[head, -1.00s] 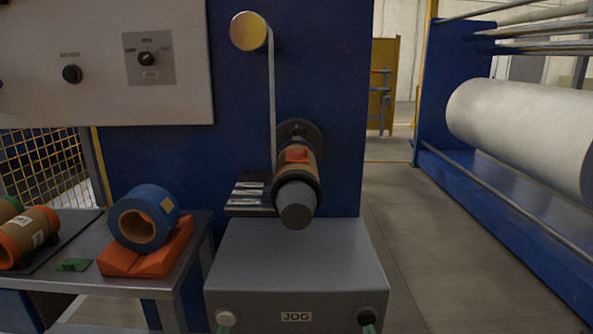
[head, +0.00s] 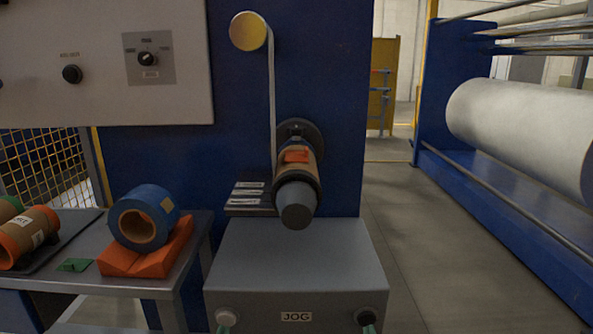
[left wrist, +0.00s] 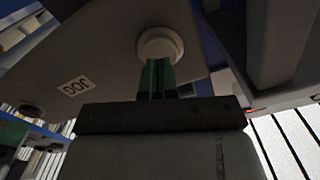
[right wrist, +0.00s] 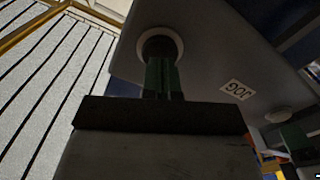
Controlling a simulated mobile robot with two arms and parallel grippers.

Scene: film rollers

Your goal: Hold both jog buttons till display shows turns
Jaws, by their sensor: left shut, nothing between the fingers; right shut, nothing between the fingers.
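The grey jog box (head: 296,265) stands low in the middle, with a JOG label (head: 297,317) between a white button (head: 227,317) and a black button (head: 367,315). My left gripper (head: 225,330) is shut and empty, its green fingertips at the white button (left wrist: 160,45). My right gripper (head: 369,330) is shut and empty, its fingertips at the black button (right wrist: 160,46). Both look in contact, but I cannot tell how far either button is pressed. Above the box, a brown core (head: 299,160) with an orange patch sits on the spindle. I see no readable display.
A pale strip (head: 271,100) runs from a yellow roller (head: 248,31) down to the core. The table (head: 190,225) at left holds a blue roll (head: 143,217) on an orange cradle (head: 150,255). A large white roll (head: 520,135) is at right, past clear floor.

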